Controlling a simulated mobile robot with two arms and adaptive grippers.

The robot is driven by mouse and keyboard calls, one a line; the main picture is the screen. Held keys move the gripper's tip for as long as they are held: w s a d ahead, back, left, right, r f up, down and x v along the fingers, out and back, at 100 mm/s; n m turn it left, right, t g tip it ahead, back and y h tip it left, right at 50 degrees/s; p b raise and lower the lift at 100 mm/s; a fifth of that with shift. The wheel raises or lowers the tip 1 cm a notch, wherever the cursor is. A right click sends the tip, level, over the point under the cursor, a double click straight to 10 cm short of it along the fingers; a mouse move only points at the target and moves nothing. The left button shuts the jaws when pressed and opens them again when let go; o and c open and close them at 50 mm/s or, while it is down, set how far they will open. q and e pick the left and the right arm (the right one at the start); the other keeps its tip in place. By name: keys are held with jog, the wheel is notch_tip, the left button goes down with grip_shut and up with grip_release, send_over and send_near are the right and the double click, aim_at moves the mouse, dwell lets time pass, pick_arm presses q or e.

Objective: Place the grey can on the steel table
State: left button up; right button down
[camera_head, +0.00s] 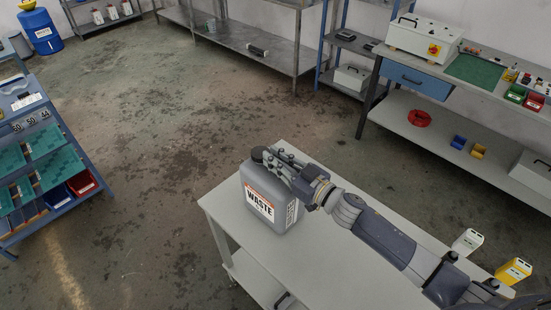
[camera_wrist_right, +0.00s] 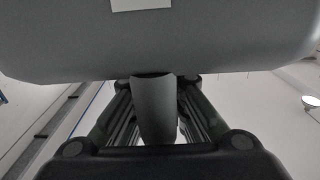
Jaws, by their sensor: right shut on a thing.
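The grey can (camera_head: 284,217) is a jerrycan with a white and orange "WASTE" label and a dark cap. It is upright at the left end of the pale table, on its top or just above it; I cannot tell which. My right gripper (camera_head: 277,163) is at the can's top, shut on its handle. In the right wrist view the grey can (camera_wrist_right: 220,45) fills the top, and its handle sits between the fingers of the right gripper (camera_wrist_right: 155,110). My left gripper is out of view.
A workbench (camera_head: 420,70) with a white box stands at the back right. A blue rack (camera_head: 70,200) is at the left. The middle floor is clear.

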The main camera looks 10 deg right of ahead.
jog(key=shift+f, duration=0.1)
jog(key=shift+f, duration=0.15)
jog(key=c, duration=1.6)
grip_release()
jog(key=shift+r, duration=0.25)
jog(key=shift+b+v, duration=1.65)
jog(key=shift+v, duration=4.4)
jog(key=shift+f, duration=0.15)
